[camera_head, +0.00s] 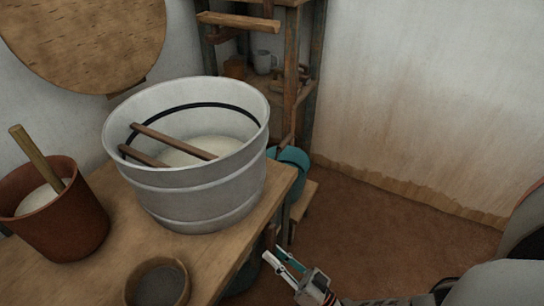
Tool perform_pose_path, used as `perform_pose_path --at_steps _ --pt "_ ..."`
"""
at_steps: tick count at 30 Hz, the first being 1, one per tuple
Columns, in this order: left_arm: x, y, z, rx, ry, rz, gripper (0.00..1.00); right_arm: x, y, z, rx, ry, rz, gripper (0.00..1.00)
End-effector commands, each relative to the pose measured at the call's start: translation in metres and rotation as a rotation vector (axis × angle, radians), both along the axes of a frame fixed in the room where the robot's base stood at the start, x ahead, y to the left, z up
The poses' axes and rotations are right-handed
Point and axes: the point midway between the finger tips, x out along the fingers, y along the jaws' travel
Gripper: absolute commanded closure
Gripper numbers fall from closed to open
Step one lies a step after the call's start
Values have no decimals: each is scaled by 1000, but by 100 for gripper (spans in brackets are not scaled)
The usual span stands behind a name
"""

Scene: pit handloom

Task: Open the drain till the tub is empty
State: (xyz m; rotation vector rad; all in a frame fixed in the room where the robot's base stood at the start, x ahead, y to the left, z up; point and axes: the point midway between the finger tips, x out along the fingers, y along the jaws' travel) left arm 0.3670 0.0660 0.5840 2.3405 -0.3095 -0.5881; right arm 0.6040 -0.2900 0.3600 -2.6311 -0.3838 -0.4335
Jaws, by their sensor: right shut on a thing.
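The tub (205,200) is a pale grey, hooped vessel on the wooden table. Whitish contents (205,148) show low inside it, below a dark ring on its inner wall. Two wooden slats (172,140) lie across the inside. My right gripper (272,252) is at the table's right edge, below and to the right of the tub. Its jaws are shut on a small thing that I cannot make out. The drain itself cannot be made out. My left gripper is not in view.
A red-brown bucket (70,228) with a wooden stick stands left of the tub. A small brown bowl (157,285) sits at the table's front. A teal object (290,158) is behind the tub, near wooden shelving (290,75). Bare floor (370,230) lies to the right.

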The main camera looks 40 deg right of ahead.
Motion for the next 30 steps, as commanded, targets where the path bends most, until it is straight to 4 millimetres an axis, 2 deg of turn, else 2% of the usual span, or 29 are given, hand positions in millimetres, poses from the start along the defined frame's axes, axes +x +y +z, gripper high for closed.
perform_pose_path --at_steps 7,20,21,23,30 --pt "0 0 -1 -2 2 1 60 1 -5 -2 -59 -20 -1 100" --pt "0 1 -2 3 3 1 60 1 -5 -2 -67 -24 0 100" --pt "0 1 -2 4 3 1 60 1 -6 -2 -67 -24 0 78" --pt "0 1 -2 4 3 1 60 1 -5 -2 -67 -24 0 64" --pt "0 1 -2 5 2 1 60 1 -5 -2 -66 -24 0 64"
